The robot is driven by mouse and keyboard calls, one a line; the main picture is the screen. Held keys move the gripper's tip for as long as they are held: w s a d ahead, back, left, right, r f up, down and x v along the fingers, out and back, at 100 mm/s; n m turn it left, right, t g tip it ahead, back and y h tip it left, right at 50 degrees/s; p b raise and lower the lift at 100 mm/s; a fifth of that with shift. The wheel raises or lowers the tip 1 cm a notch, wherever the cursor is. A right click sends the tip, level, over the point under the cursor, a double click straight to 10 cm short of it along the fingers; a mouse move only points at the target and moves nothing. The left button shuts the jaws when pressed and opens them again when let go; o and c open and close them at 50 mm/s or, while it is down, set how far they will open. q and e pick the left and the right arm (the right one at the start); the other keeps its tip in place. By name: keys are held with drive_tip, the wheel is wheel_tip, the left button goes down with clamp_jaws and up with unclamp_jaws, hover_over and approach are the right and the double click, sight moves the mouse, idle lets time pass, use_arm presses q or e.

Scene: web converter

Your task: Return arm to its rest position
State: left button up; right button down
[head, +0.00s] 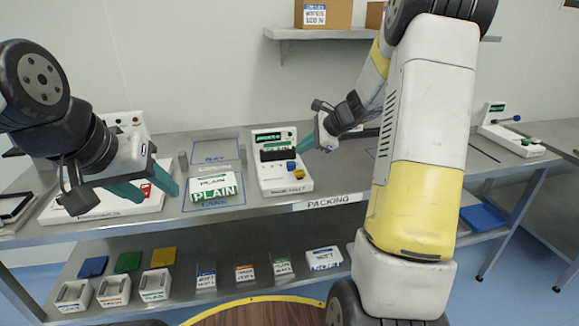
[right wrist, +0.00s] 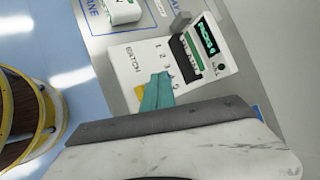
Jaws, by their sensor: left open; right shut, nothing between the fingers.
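My right arm reaches from the upper right to the packing table in the head view. Its gripper (head: 308,143) is shut and empty, just right of a white machine (head: 280,184) with a green display, a dark slot, and blue and yellow knobs. In the right wrist view the teal fingers (right wrist: 157,92) are together over the machine's face (right wrist: 128,72), by the numbers above "BATCH". Contact cannot be told. My left gripper (head: 158,192) is open and empty at the left, its teal fingers apart above a white device (head: 75,209).
A white pack labelled "PLAIN" (head: 213,189) lies in a blue-outlined area between the left device and the machine. A wall shelf (head: 345,34) holds boxes. The lower shelf (head: 225,270) has bins and packs. Another white device (head: 510,142) stands at the far right.

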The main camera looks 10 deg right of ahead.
idle(0.3)
drive_tip(key=s+a+r+n+h, duration=0.1)
drive_tip(key=s+a+r+n, duration=0.25)
drive_tip(key=s, duration=0.45)
drive_tip(key=s+a+r+n+g, duration=0.1)
drive_tip(key=s+a+r+n, duration=0.1)
drive_tip(key=s+r+n, duration=0.4)
drive_tip(key=s+a+r+n+h, duration=0.1)
drive_tip(key=s+a+r+n, duration=0.2)
drive_tip(key=s, duration=0.6)
drive_tip(key=s+d+n+h, duration=0.2)
drive_tip(key=s+n, duration=0.4)
drive_tip(key=s, duration=0.3)
drive_tip(key=shift+s+d+f+t, duration=0.2)
drive_tip(key=shift+d+f+t, duration=0.1)
drive_tip(key=shift+d, duration=0.25)
